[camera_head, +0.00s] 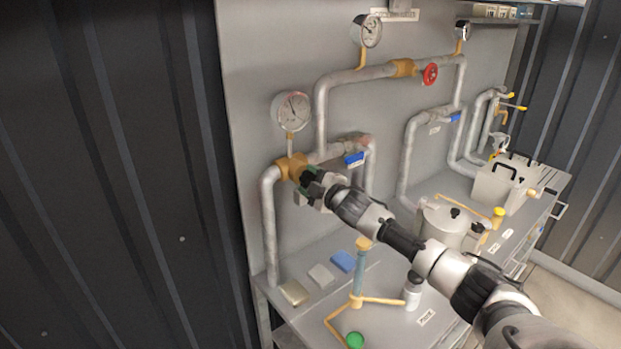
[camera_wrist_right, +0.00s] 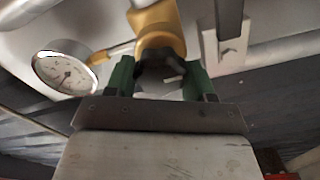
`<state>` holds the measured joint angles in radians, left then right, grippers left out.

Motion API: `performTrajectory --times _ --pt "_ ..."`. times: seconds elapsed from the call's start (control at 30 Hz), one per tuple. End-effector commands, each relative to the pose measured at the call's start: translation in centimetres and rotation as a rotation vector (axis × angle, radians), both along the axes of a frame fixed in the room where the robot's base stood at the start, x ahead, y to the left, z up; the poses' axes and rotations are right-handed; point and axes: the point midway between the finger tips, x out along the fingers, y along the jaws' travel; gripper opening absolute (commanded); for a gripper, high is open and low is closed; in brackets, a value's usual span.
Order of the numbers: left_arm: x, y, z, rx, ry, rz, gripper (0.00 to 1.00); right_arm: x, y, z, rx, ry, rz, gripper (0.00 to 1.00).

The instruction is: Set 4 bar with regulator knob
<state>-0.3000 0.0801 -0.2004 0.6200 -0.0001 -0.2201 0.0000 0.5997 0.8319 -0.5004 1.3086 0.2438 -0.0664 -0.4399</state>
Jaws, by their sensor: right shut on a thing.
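The regulator is a brass-yellow body (camera_head: 291,166) in the pipe at the left of the panel. It also shows in the right wrist view (camera_wrist_right: 158,28). Its dark knob (camera_wrist_right: 158,73) sits between the green fingers of my right gripper (camera_wrist_right: 160,78), which is shut on it. In the head view my right gripper (camera_head: 312,186) reaches the regulator and hides the knob. A round white gauge (camera_head: 292,110) stands above the regulator. It also shows in the right wrist view (camera_wrist_right: 65,72); its reading is too small to tell. My left gripper is not in view.
A blue valve handle (camera_head: 354,158) is just right of the regulator. A red handwheel (camera_head: 430,74) and another gauge (camera_head: 367,31) are higher up. A pot (camera_head: 447,222), a white bottle (camera_head: 412,292) and several coloured pads lie on the bench below my right arm.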

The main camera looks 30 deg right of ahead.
Motion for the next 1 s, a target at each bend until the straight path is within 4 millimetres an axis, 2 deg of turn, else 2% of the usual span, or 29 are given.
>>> performTrajectory --times 0.6,1.0 --pt "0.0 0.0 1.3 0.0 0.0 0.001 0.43 0.0 -0.1 0.0 0.569 0.046 -0.002 0.3" --pt "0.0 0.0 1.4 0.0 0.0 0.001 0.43 0.0 -0.1 -0.1 0.808 0.065 -0.001 0.3"
